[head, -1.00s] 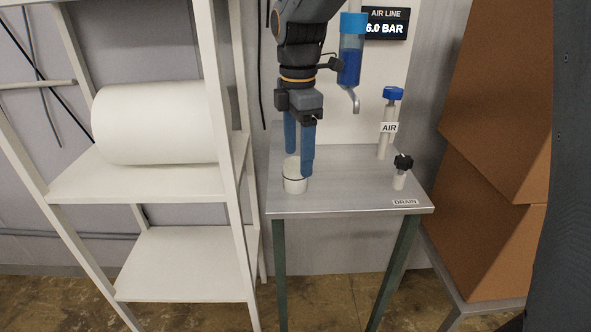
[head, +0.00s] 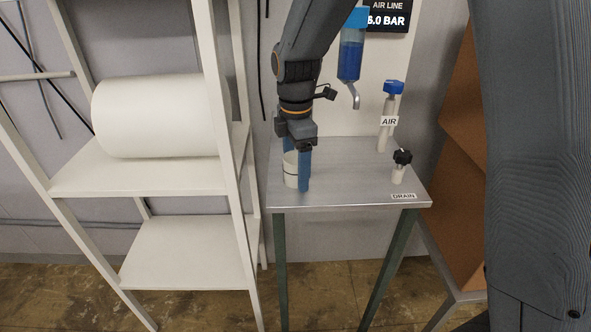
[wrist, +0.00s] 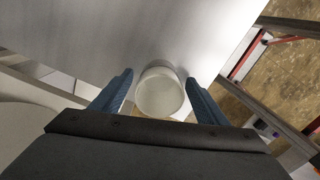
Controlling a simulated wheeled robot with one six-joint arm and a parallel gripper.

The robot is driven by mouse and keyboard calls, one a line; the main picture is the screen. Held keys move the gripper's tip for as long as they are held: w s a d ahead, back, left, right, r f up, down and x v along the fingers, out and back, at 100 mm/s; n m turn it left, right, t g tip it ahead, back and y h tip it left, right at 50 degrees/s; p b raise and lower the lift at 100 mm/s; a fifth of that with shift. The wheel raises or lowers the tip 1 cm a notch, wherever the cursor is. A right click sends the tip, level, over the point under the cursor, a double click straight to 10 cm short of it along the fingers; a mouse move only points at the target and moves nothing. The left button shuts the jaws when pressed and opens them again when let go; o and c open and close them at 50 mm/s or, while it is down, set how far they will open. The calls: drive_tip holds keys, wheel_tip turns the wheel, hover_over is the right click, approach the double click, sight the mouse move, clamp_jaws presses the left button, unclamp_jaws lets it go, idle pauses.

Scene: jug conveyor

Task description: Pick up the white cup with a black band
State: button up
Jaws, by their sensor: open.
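The white cup with a black band (head: 290,172) stands upright on the metal table (head: 340,190), near its left edge. The cup also shows from above in the wrist view (wrist: 160,92), its round opening between the two blue fingers. My gripper (head: 297,172) is open and points down at the cup, with one finger on each side of it. The near finger hides part of the cup in the head view. In the wrist view small gaps show between the fingers and the cup, so I see no grip on it.
A blue-capped valve labelled AIR (head: 389,118) and a black-knobbed DRAIN valve (head: 400,167) stand at the table's right. A blue filter bowl (head: 350,60) with a spout hangs above. A white shelf (head: 140,175) holding a large white roll (head: 160,115) stands left.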

drive_tip(key=c, duration=1.1)
